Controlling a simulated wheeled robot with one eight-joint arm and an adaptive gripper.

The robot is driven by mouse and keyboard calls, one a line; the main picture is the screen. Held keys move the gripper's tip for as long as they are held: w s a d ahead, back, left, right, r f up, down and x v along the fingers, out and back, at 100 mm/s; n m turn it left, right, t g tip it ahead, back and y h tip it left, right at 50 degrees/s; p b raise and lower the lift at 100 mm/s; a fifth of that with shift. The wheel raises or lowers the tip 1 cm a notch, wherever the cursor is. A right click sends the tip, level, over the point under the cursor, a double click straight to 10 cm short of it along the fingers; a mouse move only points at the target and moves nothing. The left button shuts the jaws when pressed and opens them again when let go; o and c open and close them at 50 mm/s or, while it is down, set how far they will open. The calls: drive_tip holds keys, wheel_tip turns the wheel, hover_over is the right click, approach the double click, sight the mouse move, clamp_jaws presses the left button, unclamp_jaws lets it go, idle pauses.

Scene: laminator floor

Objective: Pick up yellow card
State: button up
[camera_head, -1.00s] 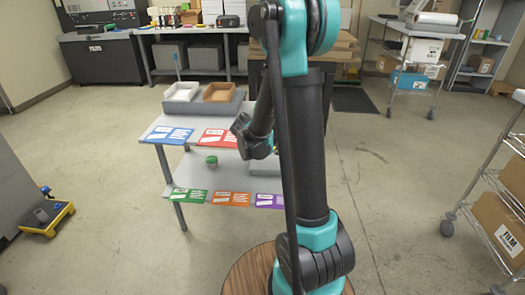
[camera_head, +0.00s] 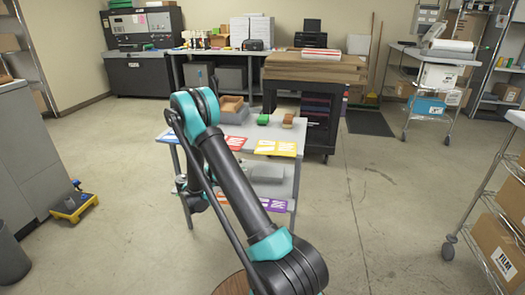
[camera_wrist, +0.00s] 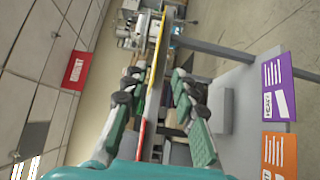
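The yellow card (camera_head: 276,148) lies at the front right of the small table's top (camera_head: 283,133), beside a red card (camera_head: 236,142). In the wrist view the yellow card (camera_wrist: 158,52) shows almost edge-on as a thin strip along the table edge. My gripper (camera_wrist: 155,88) is open there, with one finger on each side of the line of that edge. Nothing is held between the fingers. Whether a finger touches the card cannot be told. In the head view my arm hides the gripper and part of the table's left side.
A tray with a brown bin (camera_head: 231,104), a green item (camera_head: 262,119) and a brown item (camera_head: 288,120) stand on the table. A wire rack (camera_head: 482,205) is at right; floor between is clear.

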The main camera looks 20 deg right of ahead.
approach(269, 154)
drive_tip(key=d, duration=0.5)
drive_tip(key=shift+w+d+f, duration=0.1)
drive_tip(key=shift+w+d, duration=0.25)
drive_tip(key=shift+d, duration=0.45)
drive_tip(key=shift+w+d, duration=0.4)
drive_tip(key=shift+d, duration=0.4)
drive_tip(key=shift+w+d+f, duration=0.1)
drive_tip(key=shift+w+d, duration=0.25)
drive_tip(key=shift+d, duration=0.45)
clamp_jaws()
